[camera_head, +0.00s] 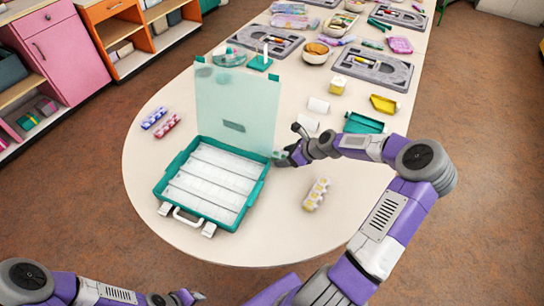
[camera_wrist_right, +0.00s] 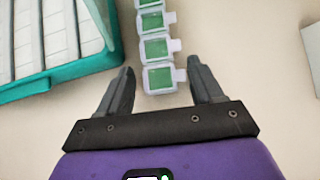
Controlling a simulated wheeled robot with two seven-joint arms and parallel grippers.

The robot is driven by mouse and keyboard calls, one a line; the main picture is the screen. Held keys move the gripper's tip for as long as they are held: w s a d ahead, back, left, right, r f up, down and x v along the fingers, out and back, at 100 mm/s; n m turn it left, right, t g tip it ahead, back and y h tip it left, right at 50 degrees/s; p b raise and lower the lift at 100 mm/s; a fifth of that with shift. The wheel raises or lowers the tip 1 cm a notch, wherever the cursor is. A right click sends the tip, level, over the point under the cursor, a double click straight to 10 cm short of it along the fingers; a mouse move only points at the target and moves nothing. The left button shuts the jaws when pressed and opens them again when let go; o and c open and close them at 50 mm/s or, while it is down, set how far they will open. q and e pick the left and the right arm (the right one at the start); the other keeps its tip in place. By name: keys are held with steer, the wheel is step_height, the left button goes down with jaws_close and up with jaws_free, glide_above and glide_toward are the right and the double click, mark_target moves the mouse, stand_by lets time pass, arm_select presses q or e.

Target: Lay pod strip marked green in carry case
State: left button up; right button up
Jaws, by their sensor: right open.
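The pod strip marked green (camera_wrist_right: 155,48) lies on the table in the right wrist view, a row of clear pods with green squares and side tabs. My right gripper (camera_wrist_right: 160,82) is open, its fingers on either side of the strip's near end. In the head view the right gripper (camera_head: 284,158) is just right of the carry case and mostly hides the strip. The teal carry case (camera_head: 160,188) stands open, its clear lid (camera_head: 238,100) raised at the back and its white slotted inside empty. My left gripper (camera_head: 188,297) is at the bottom edge, partly cut off.
A yellow pod strip (camera_head: 316,194) lies right of the case; blue (camera_head: 154,118) and red (camera_head: 168,126) strips lie left of it. The table front is clear.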

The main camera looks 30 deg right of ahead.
steer(key=shift+c, duration=0.3)
steer(key=c, duration=1)
steer(key=shift+w, duration=0.1)
arm_select(q)
steer(key=shift+r, duration=0.15)
arm_select(e)
steer(key=shift+r, duration=0.15)
